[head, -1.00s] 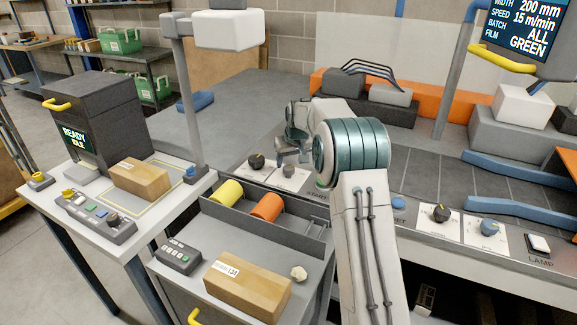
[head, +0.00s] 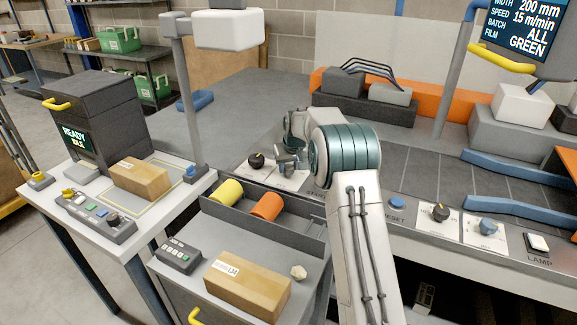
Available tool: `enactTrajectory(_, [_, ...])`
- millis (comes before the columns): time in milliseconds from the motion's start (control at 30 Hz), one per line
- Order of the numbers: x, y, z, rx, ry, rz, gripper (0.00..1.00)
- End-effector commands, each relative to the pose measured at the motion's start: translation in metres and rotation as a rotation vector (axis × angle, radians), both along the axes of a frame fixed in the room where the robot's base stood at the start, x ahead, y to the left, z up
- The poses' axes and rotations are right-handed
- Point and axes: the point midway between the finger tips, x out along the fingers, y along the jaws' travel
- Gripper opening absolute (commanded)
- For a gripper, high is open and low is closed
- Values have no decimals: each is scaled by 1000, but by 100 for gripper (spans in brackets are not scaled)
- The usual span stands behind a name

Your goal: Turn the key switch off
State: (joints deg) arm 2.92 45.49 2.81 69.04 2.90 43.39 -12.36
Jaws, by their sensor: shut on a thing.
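The key switch (head: 289,173) is a small grey switch on a white label plate at the left of the machine's front panel. It is mostly hidden by my gripper, and I cannot make out which way it points. My gripper (head: 287,164) reaches down from the arm onto this switch, with its fingers shut on it. A black rotary knob (head: 256,160) on its own white plate stands just left of the fingers, apart from them.
The panel (head: 415,215) also carries a blue reset button (head: 396,202), a second black knob (head: 440,212), a blue-grey switch (head: 488,226) and a lamp button (head: 538,241). A trough with a yellow roll (head: 230,192) and an orange roll (head: 267,206) lies in front.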

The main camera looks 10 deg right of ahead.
Motion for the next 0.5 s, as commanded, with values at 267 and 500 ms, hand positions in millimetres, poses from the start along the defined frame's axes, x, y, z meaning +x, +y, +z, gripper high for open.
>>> enactTrajectory(267, [0,-2,0,4,1,83,13])
enactTrajectory(500, [1,-4,0,4,0,262,13])
